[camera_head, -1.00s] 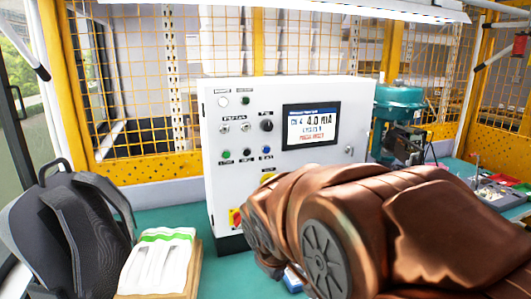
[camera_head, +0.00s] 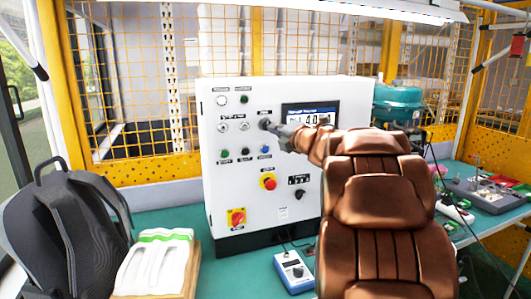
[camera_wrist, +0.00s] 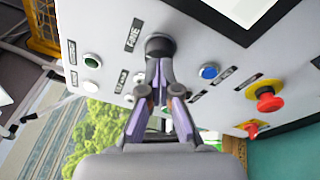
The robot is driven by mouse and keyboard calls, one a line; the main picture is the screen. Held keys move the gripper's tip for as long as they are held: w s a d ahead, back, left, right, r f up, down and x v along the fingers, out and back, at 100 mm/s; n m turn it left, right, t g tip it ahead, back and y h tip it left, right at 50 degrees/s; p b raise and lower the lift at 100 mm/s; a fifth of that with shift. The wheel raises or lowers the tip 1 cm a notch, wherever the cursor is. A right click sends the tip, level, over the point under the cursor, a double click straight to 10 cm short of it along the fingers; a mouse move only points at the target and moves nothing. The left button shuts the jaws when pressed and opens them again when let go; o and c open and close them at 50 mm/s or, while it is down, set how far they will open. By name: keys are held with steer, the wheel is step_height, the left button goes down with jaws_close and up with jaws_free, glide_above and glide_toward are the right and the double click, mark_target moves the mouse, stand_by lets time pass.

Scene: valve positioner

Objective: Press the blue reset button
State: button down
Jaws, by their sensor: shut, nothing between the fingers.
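The blue button (camera_head: 265,149) is on the white control panel (camera_head: 221,185), at the right end of a row with a green and a black button. In the wrist view the blue button (camera_wrist: 209,72) shows uncovered, to the right of my fingers. My gripper (camera_head: 275,127) is shut and empty at the panel face, above the blue button in the head view. In the wrist view its tips (camera_wrist: 159,66) are close by the black knob (camera_wrist: 160,43); whether they touch it I cannot tell.
A red emergency stop (camera_head: 268,182) and a red-yellow switch (camera_head: 236,218) are lower on the panel. My arm partly covers the display (camera_head: 305,112). A blue handheld device (camera_head: 293,271) lies before the panel. A backpack (camera_head: 66,228) stands at the left.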

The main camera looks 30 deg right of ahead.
mark_target(265, 149)
steer(key=s+a+f+n+g+y, duration=0.2)
steer(key=s+f+n+y, duration=0.5)
steer(key=n, duration=0.5)
steer(key=f+g+y, duration=0.1)
steer(key=y, duration=0.1)
steer(key=shift+g+y+b, duration=0.3)
steer(key=shift+g+b, duration=0.1)
steer(key=shift+w+a+r, duration=0.1)
steer(key=shift+w, duration=0.05)
steer(key=w+d+p, duration=0.2)
steer(key=w+p, duration=0.4)
steer(key=w, duration=0.2)
steer(key=shift+w, duration=0.15)
steer(key=shift+w+d+b, duration=0.15)
steer(key=shift+w+b, duration=0.05)
steer(key=shift+b, duration=0.1)
stand_by(0.5)
steer(key=shift+w, duration=0.25)
